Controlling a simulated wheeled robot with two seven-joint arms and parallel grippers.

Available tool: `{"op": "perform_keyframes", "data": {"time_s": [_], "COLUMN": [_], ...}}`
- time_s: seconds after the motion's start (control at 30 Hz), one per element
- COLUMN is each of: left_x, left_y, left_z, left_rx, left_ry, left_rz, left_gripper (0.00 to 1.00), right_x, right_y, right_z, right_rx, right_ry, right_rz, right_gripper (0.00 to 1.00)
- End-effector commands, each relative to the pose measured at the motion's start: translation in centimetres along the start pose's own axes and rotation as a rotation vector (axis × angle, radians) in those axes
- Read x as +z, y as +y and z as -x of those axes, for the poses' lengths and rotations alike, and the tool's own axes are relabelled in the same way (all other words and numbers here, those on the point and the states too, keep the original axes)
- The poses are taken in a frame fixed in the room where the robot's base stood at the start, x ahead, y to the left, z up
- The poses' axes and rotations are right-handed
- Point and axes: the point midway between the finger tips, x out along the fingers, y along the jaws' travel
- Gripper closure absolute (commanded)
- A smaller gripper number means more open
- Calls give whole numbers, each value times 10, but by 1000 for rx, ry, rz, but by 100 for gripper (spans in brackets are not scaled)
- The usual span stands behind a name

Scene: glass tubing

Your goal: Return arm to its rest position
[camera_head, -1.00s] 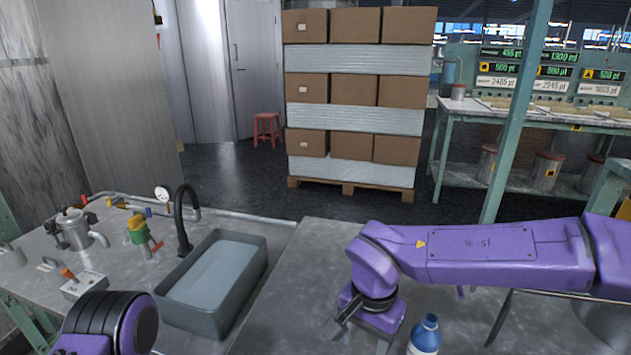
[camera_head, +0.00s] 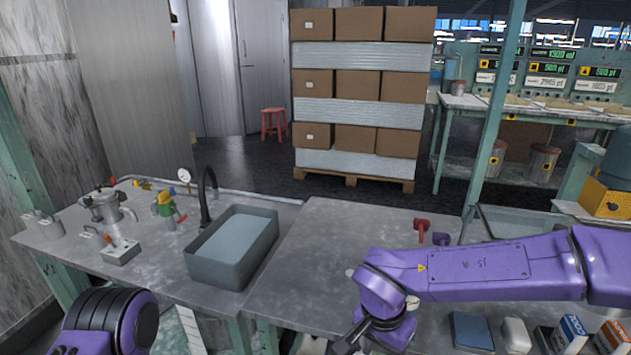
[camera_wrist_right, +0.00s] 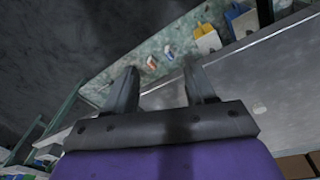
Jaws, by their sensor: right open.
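My right arm (camera_head: 490,268) is purple and reaches in from the right, across the right part of the grey worktop. Its gripper (camera_head: 350,342) is at the bottom middle of the head view, partly cut off by the frame edge. In the right wrist view the two fingers of the right gripper (camera_wrist_right: 160,82) stand apart with nothing between them. My left arm (camera_head: 105,322) shows only as a purple and black joint at the bottom left. The left gripper is out of view.
A grey basin (camera_head: 233,248) stands on the worktop (camera_head: 310,235), with a black faucet (camera_head: 207,195) beside it. Red-headed tools (camera_head: 421,228) lie behind my right arm. A dark blue item (camera_head: 472,330) and small boxes (camera_head: 570,333) are below it. Stacked cartons (camera_head: 358,85) stand farther back.

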Motion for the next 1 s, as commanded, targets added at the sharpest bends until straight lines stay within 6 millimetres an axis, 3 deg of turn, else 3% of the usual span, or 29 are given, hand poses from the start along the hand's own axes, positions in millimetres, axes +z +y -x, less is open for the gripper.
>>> {"op": "perform_keyframes", "data": {"time_s": [0.17,0.37,0.5,0.63,0.7,0.8,0.9,1.0], "left_x": [-3,-8,-13,-20,-23,-25,-26,-26], "left_y": [-1,-2,-3,-5,-5,-6,-6,-6], "left_z": [7,20,33,50,57,62,63,63], "left_rx": [0,0,0,0,0,0,0,0], "left_ry": [0,-1,-1,-1,-1,-1,-1,-1], "left_rz": [0,0,0,0,0,0,0,0], "left_gripper": [4,4,4,4,4,4,4,4], "right_x": [-8,-19,-17,9,30,56,71,75], "right_y": [18,59,109,176,211,247,264,267], "right_z": [-39,-103,-156,-198,-211,-218,-220,-222], "right_rx": [73,157,165,93,45,4,-13,-20], "right_ry": [101,291,442,493,451,368,314,299], "right_rz": [-39,-76,-46,44,84,108,111,108], "right_gripper": [45,45,45,45,45,45,45,45]}}
